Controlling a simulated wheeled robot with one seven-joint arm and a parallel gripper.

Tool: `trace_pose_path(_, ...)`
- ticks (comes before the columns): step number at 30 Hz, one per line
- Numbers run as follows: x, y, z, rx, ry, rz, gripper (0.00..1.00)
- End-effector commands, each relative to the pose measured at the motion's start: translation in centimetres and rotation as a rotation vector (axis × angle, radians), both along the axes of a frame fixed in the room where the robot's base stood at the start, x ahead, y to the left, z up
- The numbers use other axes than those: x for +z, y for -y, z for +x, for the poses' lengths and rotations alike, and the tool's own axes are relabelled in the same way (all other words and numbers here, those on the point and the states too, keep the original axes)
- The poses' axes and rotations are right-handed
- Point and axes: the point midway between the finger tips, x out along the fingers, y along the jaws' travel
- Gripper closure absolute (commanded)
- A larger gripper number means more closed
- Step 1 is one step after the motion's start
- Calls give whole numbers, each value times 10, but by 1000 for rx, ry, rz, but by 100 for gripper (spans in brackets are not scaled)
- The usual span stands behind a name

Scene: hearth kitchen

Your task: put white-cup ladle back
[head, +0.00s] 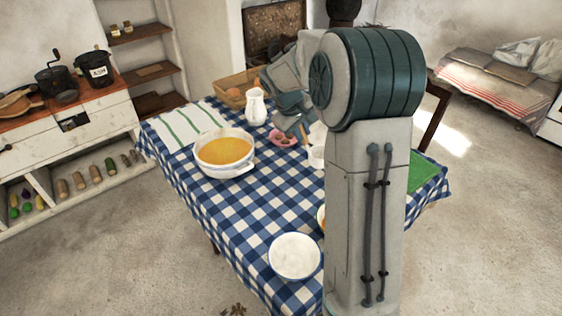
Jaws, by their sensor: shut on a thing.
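My gripper (294,124) is over the far part of the table, partly hidden by my own arm. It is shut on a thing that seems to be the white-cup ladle. A white shape (317,132) shows beside the fingers, against my arm; I cannot tell whether it is the ladle's cup or a dish behind. The handle is not clear. A pink piece (283,139) lies just below the gripper, on the table. A large white pot (226,170) of orange soup stands on the table to the left.
The table has a blue checked cloth (215,225). A white pitcher (256,106), a basket (232,82) and a striped towel (186,127) are toward the back. A green mat (428,172) lies right of my arm.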

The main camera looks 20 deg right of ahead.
Motion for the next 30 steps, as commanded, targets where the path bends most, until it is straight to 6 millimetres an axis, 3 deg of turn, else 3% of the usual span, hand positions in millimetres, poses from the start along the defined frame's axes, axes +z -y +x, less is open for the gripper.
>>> trace_pose_path(6, -29, -42, 33, 6, -3, 1, 100)
trace_pose_path(12, -47, -64, 52, 3, -1, 0, 100)
trace_pose_path(19, -59, -70, 56, 1, 0, 0, 100)
trace_pose_path(25, -87, -70, 55, 1, -4, 0, 100)
trace_pose_path(30, -92, -69, 56, 2, 2, 0, 100)
